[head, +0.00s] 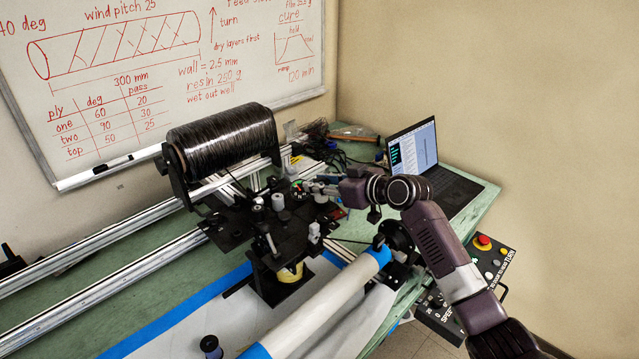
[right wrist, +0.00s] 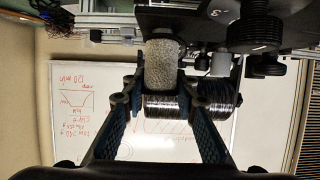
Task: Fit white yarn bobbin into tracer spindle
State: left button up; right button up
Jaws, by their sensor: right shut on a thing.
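The white yarn bobbin (right wrist: 163,65), a pale, textured cylinder, lies between the fingertips of my right gripper (right wrist: 162,82) in the right wrist view. The gripper is shut on it. In the head view my right gripper (head: 308,187) reaches in from the right, over the black winding carriage (head: 240,222). The bobbin is hard to make out there. A small pale cylinder (head: 278,202) stands on the carriage left of the fingertips; I cannot tell what it is. I cannot clearly pick out the tracer spindle. My left gripper is not in view.
A large black tow spool (head: 222,138) sits behind the carriage. A white mandrel (head: 325,308) with blue tape slants below it. A laptop (head: 425,165) stands at the right, and a control box (head: 485,255) hangs off the bench edge. A small dark spool (head: 211,346) stands in front.

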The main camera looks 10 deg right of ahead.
jog(key=shift+f, duration=0.15)
jog(key=o, duration=1.2)
jog(key=v, duration=1.2)
jog(key=shift+s, duration=0.1)
